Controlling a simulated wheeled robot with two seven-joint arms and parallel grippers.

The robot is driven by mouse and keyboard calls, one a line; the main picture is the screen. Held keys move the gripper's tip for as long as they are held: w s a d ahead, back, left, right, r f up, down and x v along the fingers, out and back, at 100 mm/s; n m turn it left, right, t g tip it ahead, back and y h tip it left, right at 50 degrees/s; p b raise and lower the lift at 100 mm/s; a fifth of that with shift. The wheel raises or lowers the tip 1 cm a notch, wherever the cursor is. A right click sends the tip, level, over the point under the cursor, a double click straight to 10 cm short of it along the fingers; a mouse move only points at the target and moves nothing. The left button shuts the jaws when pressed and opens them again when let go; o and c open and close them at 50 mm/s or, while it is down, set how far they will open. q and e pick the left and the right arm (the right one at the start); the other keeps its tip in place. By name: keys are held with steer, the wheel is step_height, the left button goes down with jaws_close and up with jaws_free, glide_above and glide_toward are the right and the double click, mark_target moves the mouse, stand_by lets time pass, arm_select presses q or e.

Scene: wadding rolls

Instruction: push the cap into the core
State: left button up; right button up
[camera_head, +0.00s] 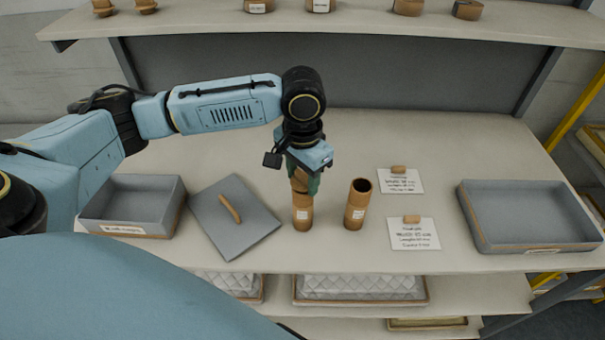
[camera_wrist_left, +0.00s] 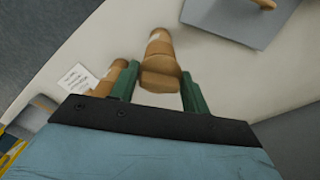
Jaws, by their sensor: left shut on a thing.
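My left gripper (camera_head: 301,178) points down above the table, its green fingers (camera_wrist_left: 160,86) shut on a brown cap (camera_wrist_left: 160,73). The cap also shows in the head view (camera_head: 298,184), partly hidden by the fingers. Directly under it stands an upright brown cardboard core (camera_head: 302,213) with a white label. The core shows beyond the cap in the wrist view (camera_wrist_left: 159,44). The cap meets the core's top edge, but I cannot tell how deep it sits. A second upright core (camera_head: 356,207), with an open top, stands just right. My right gripper is out of view.
A grey flat board with a wooden handle (camera_head: 243,237) and a grey tray (camera_head: 125,227) lie left. Two white cards (camera_head: 401,184) (camera_head: 414,235) with small brown pieces lie right of the cores. Another grey tray (camera_head: 489,242) is far right. A shelf (camera_head: 330,27) hangs above the back.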

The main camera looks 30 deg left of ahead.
mark_target(303, 174)
arm_select(q)
steer(key=shift+f, duration=0.6)
steer(key=o, duration=0.6)
steer(key=shift+o, duration=0.2)
step_height(303, 174, up, 6)
steer(key=p, duration=0.7)
steer(key=shift+p, duration=0.3)
steer(key=shift+r+p, duration=0.7)
steer(key=shift+r, duration=1.8)
